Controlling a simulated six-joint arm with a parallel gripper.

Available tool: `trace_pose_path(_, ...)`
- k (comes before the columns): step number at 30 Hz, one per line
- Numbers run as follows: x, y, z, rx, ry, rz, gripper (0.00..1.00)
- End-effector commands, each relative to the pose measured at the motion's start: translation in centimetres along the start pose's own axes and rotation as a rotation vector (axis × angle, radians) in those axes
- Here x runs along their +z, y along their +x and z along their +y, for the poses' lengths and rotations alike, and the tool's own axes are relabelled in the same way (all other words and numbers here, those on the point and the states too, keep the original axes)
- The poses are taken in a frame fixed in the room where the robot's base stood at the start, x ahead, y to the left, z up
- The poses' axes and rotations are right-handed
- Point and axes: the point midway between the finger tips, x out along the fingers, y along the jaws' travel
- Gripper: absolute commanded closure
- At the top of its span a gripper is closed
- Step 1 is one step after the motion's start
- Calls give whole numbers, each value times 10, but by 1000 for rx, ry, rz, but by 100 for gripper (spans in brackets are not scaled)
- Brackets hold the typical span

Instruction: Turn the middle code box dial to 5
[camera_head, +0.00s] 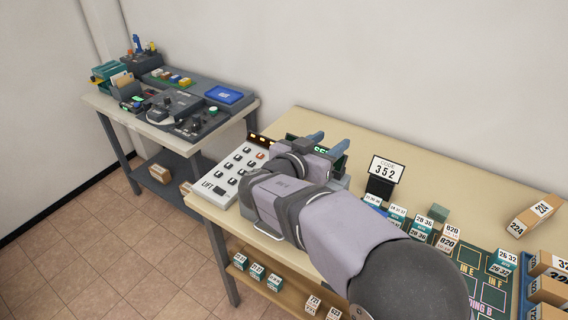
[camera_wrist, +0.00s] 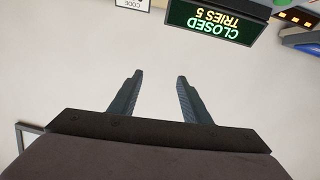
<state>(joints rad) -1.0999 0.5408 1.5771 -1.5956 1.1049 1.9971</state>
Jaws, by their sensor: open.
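The code box (camera_head: 341,183) stands on the near table, mostly hidden behind my arm in the head view. Its dials, including the middle one, are hidden there and do not show in the wrist view. Its green-lit display (camera_wrist: 217,18) appears upside down in the wrist view and reads CLOSED, TRIES 5. My gripper (camera_head: 331,140) is open and empty, over the code box area in the head view. In the wrist view its two fingers (camera_wrist: 160,78) are apart with only pale wall between them. A card (camera_head: 387,169) reading CODE 352 stands right of the box.
A white LIFT keypad panel (camera_head: 240,172) is left of my arm. Several labelled small boxes (camera_head: 424,228) and a green sorting mat (camera_head: 480,264) lie to the right. A second table (camera_head: 126,113) with devices stands at the back left. The table behind the card is bare.

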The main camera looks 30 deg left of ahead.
Motion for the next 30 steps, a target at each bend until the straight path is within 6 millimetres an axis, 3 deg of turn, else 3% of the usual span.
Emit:
trace_pose_path(1, -18, 2, 7, 25, 18, -35, 56)
trace_pose_path(5, -16, 11, 19, 93, 72, -158, 56)
trace_pose_path(8, -5, 12, 24, 145, 111, -297, 56)
trace_pose_path(10, 16, 8, 20, 163, 133, -416, 56)
trace_pose_path(13, 52, -4, 2, 143, 150, -576, 56)
trace_pose_path(15, 65, -18, -14, 103, 162, -682, 56)
trace_pose_path(22, 84, -68, -68, -133, 97, -943, 56)
trace_pose_path(30, 88, -76, -77, -288, -115, -946, 56)
